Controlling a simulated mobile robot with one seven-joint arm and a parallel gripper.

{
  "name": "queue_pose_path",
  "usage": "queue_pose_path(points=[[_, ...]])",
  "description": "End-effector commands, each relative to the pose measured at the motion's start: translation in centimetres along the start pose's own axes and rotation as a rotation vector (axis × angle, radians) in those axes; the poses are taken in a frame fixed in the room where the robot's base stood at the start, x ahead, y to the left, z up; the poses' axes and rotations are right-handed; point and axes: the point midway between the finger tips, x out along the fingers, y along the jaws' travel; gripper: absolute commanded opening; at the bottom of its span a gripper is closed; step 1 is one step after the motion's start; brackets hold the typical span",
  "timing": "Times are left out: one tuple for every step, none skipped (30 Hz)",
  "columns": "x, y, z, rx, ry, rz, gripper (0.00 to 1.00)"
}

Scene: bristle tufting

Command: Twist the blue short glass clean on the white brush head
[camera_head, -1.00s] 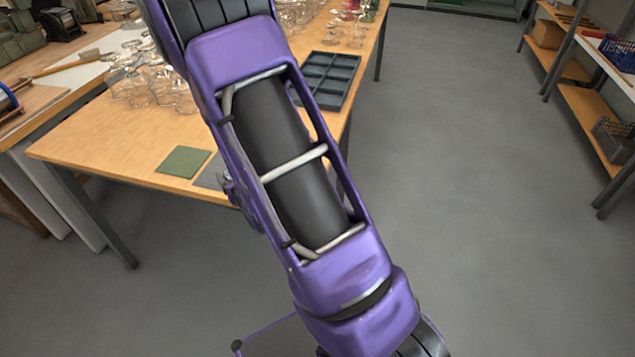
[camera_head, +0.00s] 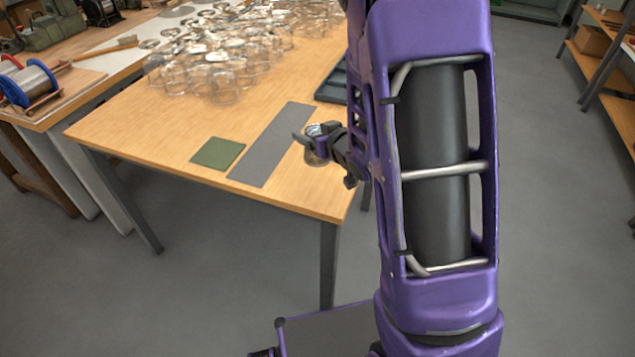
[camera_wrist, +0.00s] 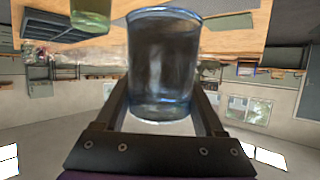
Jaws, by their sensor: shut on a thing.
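My gripper (camera_head: 318,138) is shut on the blue short glass (camera_wrist: 163,62) and holds it near the right edge of the wooden table. In the wrist view the glass is clear with a blue tint and blue rim, between the two dark fingers of my gripper (camera_wrist: 162,100). In the head view the glass (camera_head: 316,157) is small and partly covered by the fingers. I cannot make out the white brush head in either current view.
Many clear glasses (camera_head: 215,75) crowd the back of the table (camera_head: 150,125). A green mat (camera_head: 217,153) and a grey strip (camera_head: 270,145) lie near its front. A dark divided tray (camera_head: 331,88) is partly behind my arm. A greenish glass (camera_wrist: 90,14) shows in the wrist view.

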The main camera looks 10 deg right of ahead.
Motion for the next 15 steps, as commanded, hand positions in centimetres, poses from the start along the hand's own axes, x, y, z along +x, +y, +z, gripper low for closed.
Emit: queue_pose_path(points=[[0.4,0.0,0.9,0.000,-0.003,-0.001,0.00],[0.6,0.0,1.5,0.000,-0.005,0.000,0.00],[0.9,0.1,2.3,0.000,-0.005,0.001,0.00],[1.1,0.1,2.8,0.000,-0.006,0.001,0.00],[1.3,0.1,3.3,0.001,-0.005,0.000,0.00],[1.6,0.1,3.9,0.001,-0.005,-0.001,0.00],[1.7,0.1,4.2,0.001,-0.004,-0.001,0.00],[1.9,0.1,4.6,0.001,-0.003,0.000,0.00],[2.0,0.1,4.8,0.000,-0.002,0.000,0.00],[2.1,0.1,5.0,0.000,-0.002,0.000,0.00],[2.1,0.1,5.1,0.001,-0.001,0.000,0.00],[2.2,0.1,5.3,0.000,-0.001,0.000,0.00],[2.3,0.1,5.5,0.000,-0.001,0.000,0.00],[2.4,0.1,5.7,0.000,-0.001,0.000,0.00],[2.5,0.2,6.2,0.000,-0.002,0.000,0.00]])
